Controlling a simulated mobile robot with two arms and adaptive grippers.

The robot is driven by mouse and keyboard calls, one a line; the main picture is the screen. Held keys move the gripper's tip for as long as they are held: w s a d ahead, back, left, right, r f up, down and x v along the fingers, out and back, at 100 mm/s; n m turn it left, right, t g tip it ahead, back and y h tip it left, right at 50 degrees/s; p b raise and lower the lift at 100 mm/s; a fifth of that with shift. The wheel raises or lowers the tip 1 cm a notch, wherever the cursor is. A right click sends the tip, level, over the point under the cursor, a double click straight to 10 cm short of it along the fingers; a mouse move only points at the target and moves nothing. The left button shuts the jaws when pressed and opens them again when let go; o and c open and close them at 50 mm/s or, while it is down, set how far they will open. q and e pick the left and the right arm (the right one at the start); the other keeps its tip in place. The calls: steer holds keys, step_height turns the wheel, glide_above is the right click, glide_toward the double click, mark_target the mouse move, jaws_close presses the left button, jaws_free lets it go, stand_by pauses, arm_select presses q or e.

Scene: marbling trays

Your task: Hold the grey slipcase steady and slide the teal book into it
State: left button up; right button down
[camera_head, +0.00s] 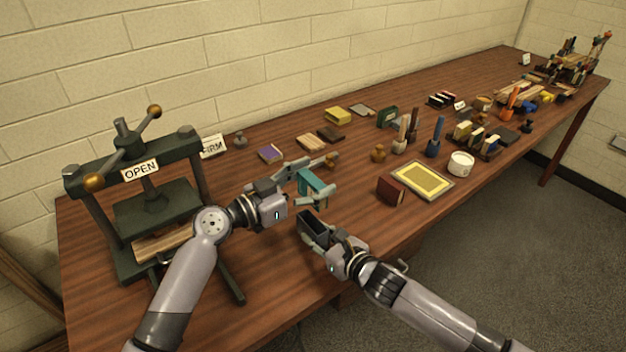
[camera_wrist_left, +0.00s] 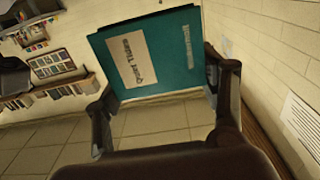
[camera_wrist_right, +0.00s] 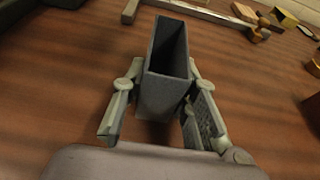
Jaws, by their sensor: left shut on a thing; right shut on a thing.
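The teal book (camera_head: 314,183) is held in my left gripper (camera_head: 316,188), above the table and a little above and behind the slipcase. In the left wrist view the teal book (camera_wrist_left: 160,56) shows its cover with a pale label, between the two fingers. The grey slipcase (camera_head: 311,227) is in my right gripper (camera_head: 318,234), near the table's front edge. In the right wrist view the grey slipcase (camera_wrist_right: 165,75) stands between the fingers with its open, empty-looking mouth facing up and away. The book and the slipcase are apart.
A green press (camera_head: 150,205) with an OPEN sign stands at the left. Small books, brushes and a white pot (camera_head: 461,164) cover the table farther right.

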arm_select(q)
glide_above(312, 214)
steer(key=s, duration=0.2)
steer(key=shift+s+f, duration=0.2)
steer(key=shift+f, duration=2.7)
steer(key=shift+f, duration=1.8)
steer(key=shift+r, duration=1.4)
steer(key=shift+f, duration=1.55)
steer(key=o, duration=1.4)
steer(key=shift+s+f, duration=0.1)
